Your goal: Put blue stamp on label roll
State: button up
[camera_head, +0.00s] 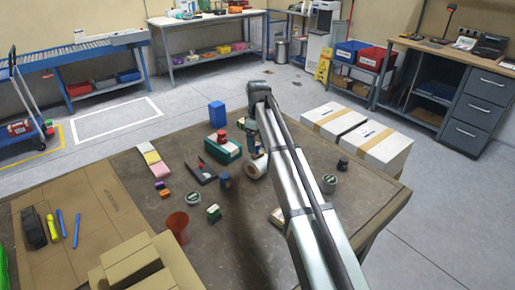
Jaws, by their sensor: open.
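A white label roll (257,168) with a brown core lies on its side on the brown table, just left of my arm. A small dark blue piece (224,181) stands to its lower left, apart from it; it looks like the blue stamp, but it is too small to be sure. My arm reaches from the lower right up to a dark rounded joint above the table's far edge. My gripper cannot be made out; the arm appears to hide it. No object is visibly held.
A red cup (178,226) and open cardboard box (150,268) are nearer. White cartons (372,150) stand beyond the table at right.

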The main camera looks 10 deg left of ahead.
aim_at(257, 143)
notch_tip(257, 143, up, 8)
jog(key=shift+r, duration=0.1)
dwell(0.6)
